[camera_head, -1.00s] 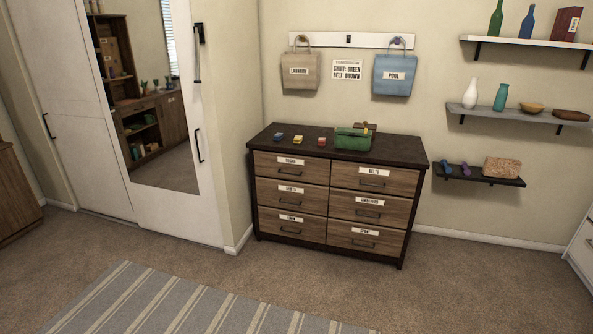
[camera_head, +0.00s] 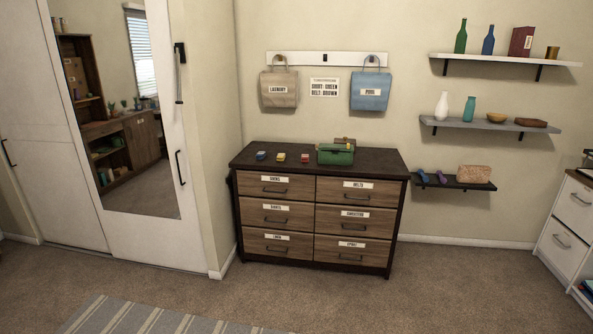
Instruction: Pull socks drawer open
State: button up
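The dresser (camera_head: 397,215) has a dark top and frame and two columns of brown wooden drawers. The top left drawer (camera_head: 255,190) has a small white label (camera_head: 276,179) that seems to read SOCKS, though the print is blurred. A dark bar handle (camera_head: 275,191) sits below the label. This drawer is shut, flush with the others. The top right drawer (camera_head: 335,190) is labelled BELTS and is also shut. My gripper is not in view.
A green box (camera_head: 335,156) and several small coloured items stand on the dresser top. Carpet in front of the dresser is clear, with a striped rug (camera_head: 150,318) at lower left. A mirrored sliding door (camera_head: 193,225) stands left; shelves (camera_head: 490,124) hang right.

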aim_at(295, 185)
jog(key=i+u, duration=0.3)
jog(key=i+l+u, duration=0.2)
jog(key=i+u, duration=0.15)
jog(key=i+l+u, duration=0.2)
jog(key=i+l, duration=0.4)
jog(key=i, duration=0.25)
jog(key=i+l+u, duration=0.2)
jog(key=i+l, duration=0.5)
jog(key=i, duration=0.15)
jog(key=i+l, duration=1.1)
